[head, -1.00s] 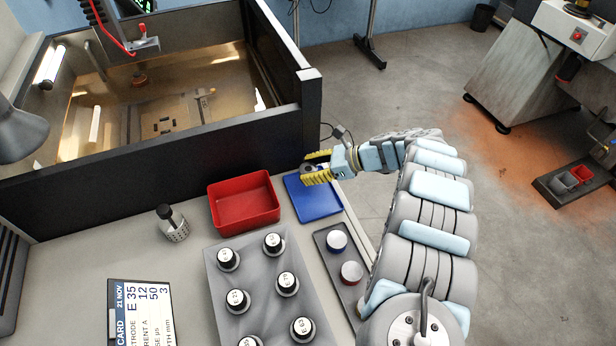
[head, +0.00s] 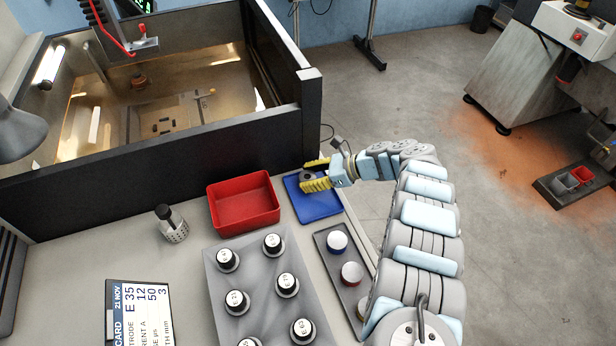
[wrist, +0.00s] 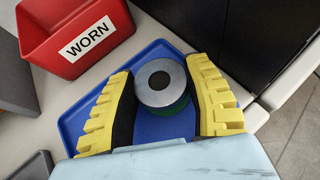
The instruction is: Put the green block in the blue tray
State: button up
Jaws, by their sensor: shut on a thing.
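The green block is a round piece with a grey metal top, a dark centre hole and a green side; it shows in the wrist view (wrist: 168,107) between the two yellow ridged fingers. My gripper (head: 310,175) is shut on it, over the blue tray (head: 325,206). In the head view the block shows only as a small grey shape between the fingertips. The blue tray also shows in the wrist view (wrist: 150,52), below and around the block. I cannot tell whether the block touches the tray floor.
A red bin (head: 243,222) marked WORN stands directly left of the tray. A dark wall (head: 160,155) of the machine tank rises behind. A grey holder (head: 352,295) with blue- and red-banded round pieces and a grey rack (head: 215,290) of labelled electrodes lie in front.

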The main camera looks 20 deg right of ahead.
jog(key=shift+f, duration=0.15)
jog(key=o, duration=1.1)
jog(key=shift+o, duration=0.2)
jog(key=shift+r, duration=0.2)
jog(key=v, duration=1.2)
jog(key=shift+f, duration=0.1)
